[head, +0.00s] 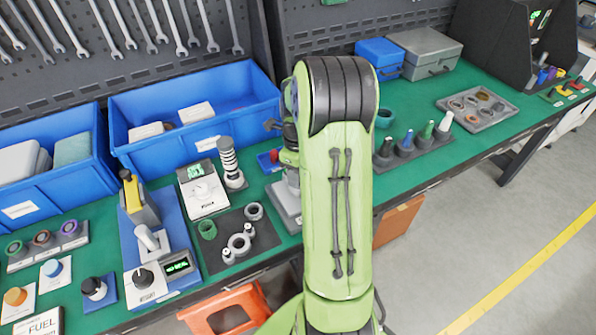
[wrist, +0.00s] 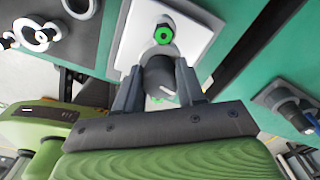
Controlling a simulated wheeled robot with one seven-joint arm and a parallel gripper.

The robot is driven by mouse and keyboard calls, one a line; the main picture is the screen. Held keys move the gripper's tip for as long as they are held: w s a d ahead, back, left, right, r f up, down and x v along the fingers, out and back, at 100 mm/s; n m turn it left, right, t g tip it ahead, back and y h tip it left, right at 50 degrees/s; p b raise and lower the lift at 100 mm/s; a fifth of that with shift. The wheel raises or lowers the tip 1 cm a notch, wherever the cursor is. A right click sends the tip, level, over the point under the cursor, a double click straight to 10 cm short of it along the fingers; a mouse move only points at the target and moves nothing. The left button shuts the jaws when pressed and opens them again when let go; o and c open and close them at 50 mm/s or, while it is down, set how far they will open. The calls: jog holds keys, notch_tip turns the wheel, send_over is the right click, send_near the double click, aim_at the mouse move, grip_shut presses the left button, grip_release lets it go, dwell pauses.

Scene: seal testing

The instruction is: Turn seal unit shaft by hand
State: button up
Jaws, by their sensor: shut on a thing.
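The seal unit shows in the wrist view as a light grey plate (wrist: 195,30) with a green hex fitting (wrist: 164,34) and a round dark grey shaft knob (wrist: 157,72) with a white mark. My gripper (wrist: 158,82) is shut on the shaft knob, one dark finger on each side. Part of a bright green piece shows below the knob, mostly hidden by the gripper. In the head view a grey base (head: 284,207), probably of this unit, shows beside my green arm. My arm hides the gripper and the shaft there.
Left of the arm are a dark mat (head: 215,262) with rings, a striped column (head: 230,163) and a blue bin (head: 245,98). To the right stand a peg rack (head: 410,153) and a grey tray (head: 510,112). Bare green bench top lies between them. An orange stool (head: 225,303) stands below the bench edge.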

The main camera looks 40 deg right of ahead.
jog(key=shift+w+r+m, duration=0.1)
jog(key=shift+m, duration=1.3)
jog(key=o, duration=1)
jog(key=shift+o, duration=0.2)
notch_tip(320, 180, up, 16)
jog(key=p, duration=0.4)
jog(key=shift+f, duration=0.2)
